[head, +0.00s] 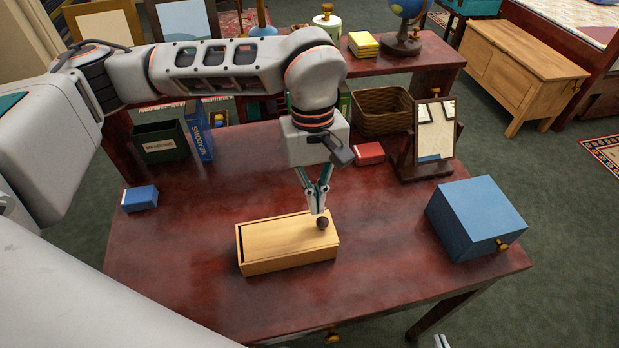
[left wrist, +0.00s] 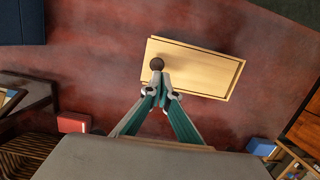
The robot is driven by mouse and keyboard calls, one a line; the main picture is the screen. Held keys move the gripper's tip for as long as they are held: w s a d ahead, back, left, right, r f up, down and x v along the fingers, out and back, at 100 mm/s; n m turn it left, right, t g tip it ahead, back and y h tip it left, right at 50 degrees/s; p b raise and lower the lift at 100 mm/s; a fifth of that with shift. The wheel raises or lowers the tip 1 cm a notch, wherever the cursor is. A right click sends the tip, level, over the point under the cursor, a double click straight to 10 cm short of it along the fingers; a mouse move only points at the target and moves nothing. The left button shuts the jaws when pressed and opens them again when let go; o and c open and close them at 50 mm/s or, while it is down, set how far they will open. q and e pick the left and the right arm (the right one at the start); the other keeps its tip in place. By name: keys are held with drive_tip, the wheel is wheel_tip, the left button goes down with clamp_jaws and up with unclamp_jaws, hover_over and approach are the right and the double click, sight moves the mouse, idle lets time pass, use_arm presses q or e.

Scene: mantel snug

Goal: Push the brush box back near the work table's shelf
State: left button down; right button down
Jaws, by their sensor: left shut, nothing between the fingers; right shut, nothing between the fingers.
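The brush box, a pale wooden box (head: 275,248) with a flat lid and a dark round knob (head: 322,223), lies on the red-brown work table (head: 190,270). In the left wrist view the box (left wrist: 205,72) shows from above, with its knob (left wrist: 157,64) just beyond my fingertips. My left gripper (head: 318,208) points down at the knob end of the box, shut and empty; I cannot tell whether it touches. It also shows in the left wrist view (left wrist: 160,88). The shelf (head: 425,65) runs along the table's back. My right gripper (head: 440,342) barely shows at the bottom edge.
A blue box (head: 475,218) stands right of the brush box. A framed stand (head: 432,145), red box (head: 369,153) and wicker basket (head: 382,112) are behind. A small blue box (head: 140,198) and dark green bin (head: 160,142) are left. Bare tabletop lies behind the brush box.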

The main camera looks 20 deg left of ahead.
sight(320, 235)
use_arm(q)
drive_tip(key=shift+s+d, duration=0.45)
drive_tip(key=shift+s, duration=0.15)
drive_tip(key=shift+s+d, duration=0.4)
drive_tip(key=shift+s, duration=0.2)
drive_tip(key=shift+w+a+f, duration=0.1)
drive_tip(key=shift+f, duration=0.75)
drive_tip(key=w+a, duration=0.9)
drive_tip(key=w, duration=0.3)
drive_tip(key=shift+w, duration=0.35)
drive_tip(key=shift+a+f, duration=0.1)
